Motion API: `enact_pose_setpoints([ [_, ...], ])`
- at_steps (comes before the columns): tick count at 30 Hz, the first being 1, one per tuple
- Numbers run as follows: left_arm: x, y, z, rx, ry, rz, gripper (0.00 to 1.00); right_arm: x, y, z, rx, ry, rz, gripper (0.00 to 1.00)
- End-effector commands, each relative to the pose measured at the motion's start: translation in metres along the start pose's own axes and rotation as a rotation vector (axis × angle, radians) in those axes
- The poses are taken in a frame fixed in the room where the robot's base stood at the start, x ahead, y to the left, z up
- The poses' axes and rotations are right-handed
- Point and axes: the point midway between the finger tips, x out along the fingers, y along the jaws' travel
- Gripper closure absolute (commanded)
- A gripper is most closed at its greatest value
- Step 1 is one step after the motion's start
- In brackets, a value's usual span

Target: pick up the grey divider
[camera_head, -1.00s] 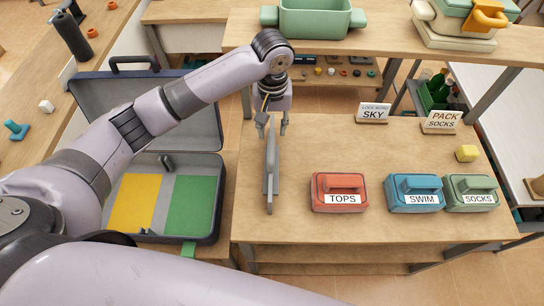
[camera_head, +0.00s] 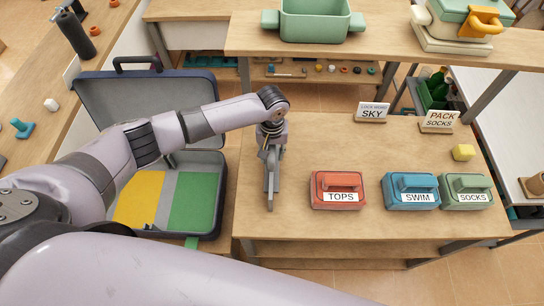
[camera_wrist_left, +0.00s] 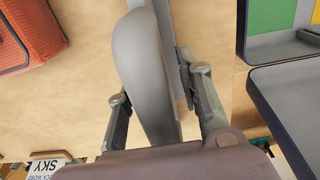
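The grey divider (camera_head: 269,192) stands upright, edge-on, on the left part of the wooden table in the head view. My left gripper (camera_head: 271,150) is low over its far end. In the left wrist view the divider (camera_wrist_left: 141,70) runs between the two fingers of the left gripper (camera_wrist_left: 158,98). The fingers are spread on either side of it. The right finger is very close to the divider; whether it touches I cannot tell. Part of the left finger's inner side is hidden. My right gripper is out of view.
The red TOPS case (camera_head: 337,190), blue SWIM case (camera_head: 411,191) and green SOCKS case (camera_head: 466,191) stand to the right. An open suitcase (camera_head: 216,160) lies left of the table. The table's middle is clear.

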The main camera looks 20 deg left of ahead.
Motion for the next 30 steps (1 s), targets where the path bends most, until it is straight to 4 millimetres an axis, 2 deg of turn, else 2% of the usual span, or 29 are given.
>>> enact_pose_setpoints([
  [5,0.0004,0.0001,-0.0001,0.0,0.0,0.0,0.67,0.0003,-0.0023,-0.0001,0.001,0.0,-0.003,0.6],
  [20,-0.0001,0.0,-0.0003,0.0,0.0,0.0,0.99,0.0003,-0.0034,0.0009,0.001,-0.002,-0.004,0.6],
  [30,-0.0003,0.0,-0.0004,-0.001,0.001,0.0,1.0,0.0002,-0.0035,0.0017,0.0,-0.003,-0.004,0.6],
])
